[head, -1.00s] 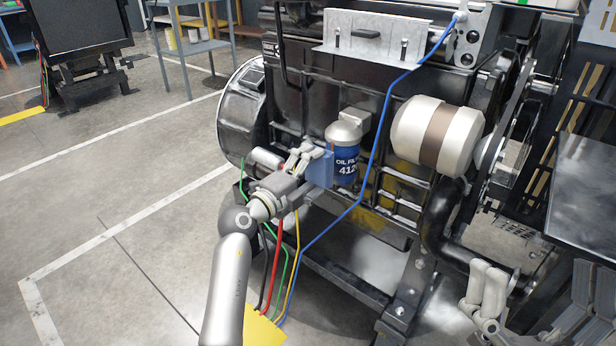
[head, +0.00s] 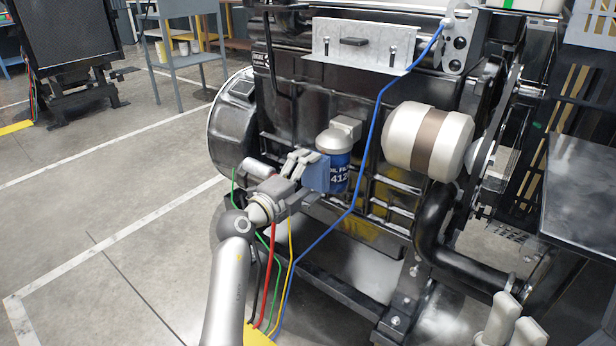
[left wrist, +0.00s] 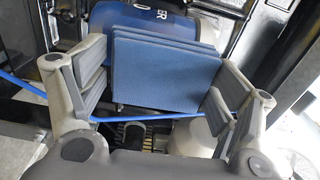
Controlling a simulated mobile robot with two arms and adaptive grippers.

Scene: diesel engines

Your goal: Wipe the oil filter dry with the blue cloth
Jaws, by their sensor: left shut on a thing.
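The oil filter (head: 341,172) is a blue canister with a silver top and white lettering, mounted upright on the side of the engine. My left gripper (head: 307,169) is shut on the folded blue cloth (head: 316,175), just left of the filter. The cloth covers part of the filter's left side in the head view; whether they touch is hard to tell. In the left wrist view the cloth (left wrist: 165,66) sits between the fingers, with the filter (left wrist: 108,32) behind it. My right gripper (head: 512,322) is cut off at the bottom right; its opening is unclear.
A blue hose (head: 359,170) runs down just right of the filter. A silver cylinder with a brown band (head: 429,141) sits farther right. A dark table (head: 586,195) stands at the right edge.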

